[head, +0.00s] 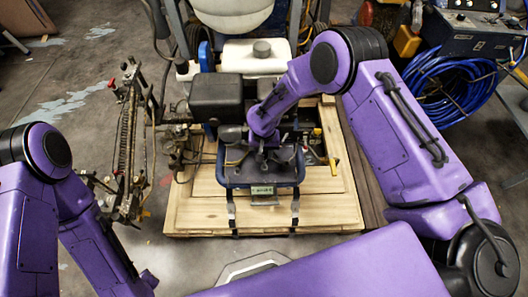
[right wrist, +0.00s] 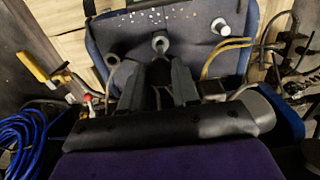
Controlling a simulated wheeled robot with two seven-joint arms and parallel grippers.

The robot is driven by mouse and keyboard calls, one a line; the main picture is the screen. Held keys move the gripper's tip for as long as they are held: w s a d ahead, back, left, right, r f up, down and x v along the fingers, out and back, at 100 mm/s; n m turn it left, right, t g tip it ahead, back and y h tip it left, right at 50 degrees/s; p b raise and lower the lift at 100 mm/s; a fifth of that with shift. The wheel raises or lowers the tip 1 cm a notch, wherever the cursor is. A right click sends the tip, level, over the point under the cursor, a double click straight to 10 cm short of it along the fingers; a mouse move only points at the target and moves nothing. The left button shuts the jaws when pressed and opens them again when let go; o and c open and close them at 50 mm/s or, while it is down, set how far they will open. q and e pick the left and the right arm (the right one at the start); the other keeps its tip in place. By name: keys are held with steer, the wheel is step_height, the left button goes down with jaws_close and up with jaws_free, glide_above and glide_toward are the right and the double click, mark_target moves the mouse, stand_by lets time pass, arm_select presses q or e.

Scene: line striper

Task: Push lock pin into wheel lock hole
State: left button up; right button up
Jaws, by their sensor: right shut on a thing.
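My right gripper (head: 268,160) reaches down to the blue-framed grey tray (head: 234,179) at the front of the line striper. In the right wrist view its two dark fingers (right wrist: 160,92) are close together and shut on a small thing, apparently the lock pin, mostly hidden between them.
The machine stands on a wooden pallet (head: 195,215), with a black engine box (head: 215,97) and white tank (head: 255,55) behind. A spring-and-rod frame (head: 128,140) stands left. A blue hose coil (head: 450,95) lies right. A yellow handle (right wrist: 32,67) is beside the tray.

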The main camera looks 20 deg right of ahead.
steer(key=shift+f+b, duration=2.05)
steer(key=shift+f, duration=1.05)
stand_by(1.1)
steer(key=o, duration=1.4)
steer(key=shift+c, duration=0.2)
steer(key=shift+r, duration=0.15)
step_height(320, 180, up, 7)
steer(key=p, duration=0.6)
